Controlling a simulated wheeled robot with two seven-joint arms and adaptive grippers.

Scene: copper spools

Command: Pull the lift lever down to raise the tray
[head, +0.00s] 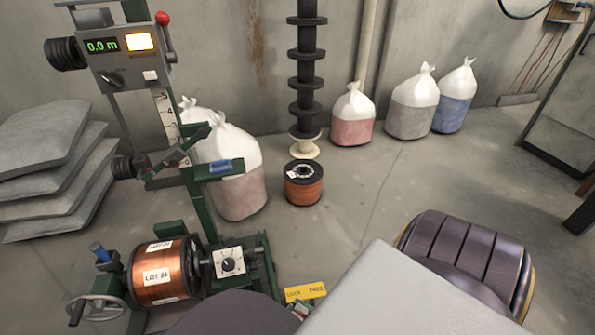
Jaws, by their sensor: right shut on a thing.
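A green lift stand carries a grey panel (126,60) with a display reading 0.0 m, a lit yellow window and a red ball knob (162,18). A scale (165,115) runs down below it to 0. A bracket with a blue grip (221,167) stands out near the scale's foot. I cannot tell which part is the lift lever, and I cannot make out the tray. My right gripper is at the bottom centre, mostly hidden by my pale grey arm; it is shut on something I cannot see. My left gripper is not in view.
A copper spool (160,280) lies in the stand beside a handwheel (95,307) and a dial box (228,262). A yellow label (305,291) is near my arm. Another copper spool (303,188) stands on the floor.

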